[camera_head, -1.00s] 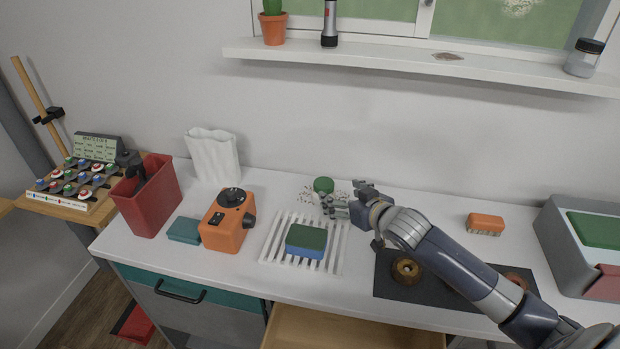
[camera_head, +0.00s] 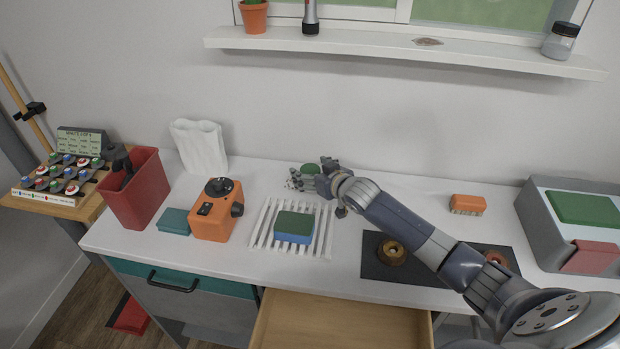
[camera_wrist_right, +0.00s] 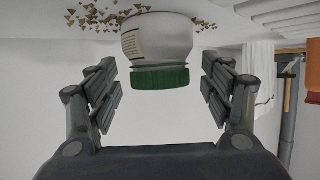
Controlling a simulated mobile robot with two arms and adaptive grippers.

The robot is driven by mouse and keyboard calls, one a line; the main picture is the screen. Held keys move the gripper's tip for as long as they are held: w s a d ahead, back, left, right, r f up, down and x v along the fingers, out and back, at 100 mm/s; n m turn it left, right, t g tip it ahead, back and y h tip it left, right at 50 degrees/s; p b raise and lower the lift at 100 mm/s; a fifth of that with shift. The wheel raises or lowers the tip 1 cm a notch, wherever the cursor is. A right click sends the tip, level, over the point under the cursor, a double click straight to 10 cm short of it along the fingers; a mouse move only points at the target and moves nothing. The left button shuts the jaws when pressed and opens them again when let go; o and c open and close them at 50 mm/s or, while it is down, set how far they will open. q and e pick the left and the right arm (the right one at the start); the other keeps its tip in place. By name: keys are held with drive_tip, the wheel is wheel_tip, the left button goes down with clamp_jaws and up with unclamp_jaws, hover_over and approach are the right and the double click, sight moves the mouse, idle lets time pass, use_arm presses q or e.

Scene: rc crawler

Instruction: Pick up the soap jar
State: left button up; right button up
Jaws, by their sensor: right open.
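The soap jar, a white jar with a green screw lid and a printed label, shows between my right fingers in the right wrist view (camera_wrist_right: 160,40). In the head view mainly its green lid (camera_head: 310,168) shows, with the body hidden behind my gripper. My right gripper (camera_head: 304,178) is at the jar near the back of the counter. It is open, with one finger on each side and a visible gap to the jar on both sides in the wrist view. My left gripper is not in view.
Small brown bits (camera_wrist_right: 95,17) lie around the jar. A white slatted rack (camera_head: 262,232) with a green-and-blue sponge (camera_head: 294,227) is in front. An orange device (camera_head: 222,212) and a white vase (camera_head: 200,147) stand left. A shelf (camera_head: 400,50) hangs above. A drawer (camera_head: 340,320) is open below.

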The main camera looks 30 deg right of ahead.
drive_tip(key=shift+w+f, duration=0.15)
drive_tip(key=shift+w, duration=0.25)
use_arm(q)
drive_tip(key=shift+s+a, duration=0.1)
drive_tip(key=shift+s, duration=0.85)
use_arm(e)
drive_tip(key=shift+c, duration=0.6)
drive_tip(key=c, duration=0.9)
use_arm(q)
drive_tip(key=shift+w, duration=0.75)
use_arm(e)
drive_tip(key=shift+c, duration=0.9)
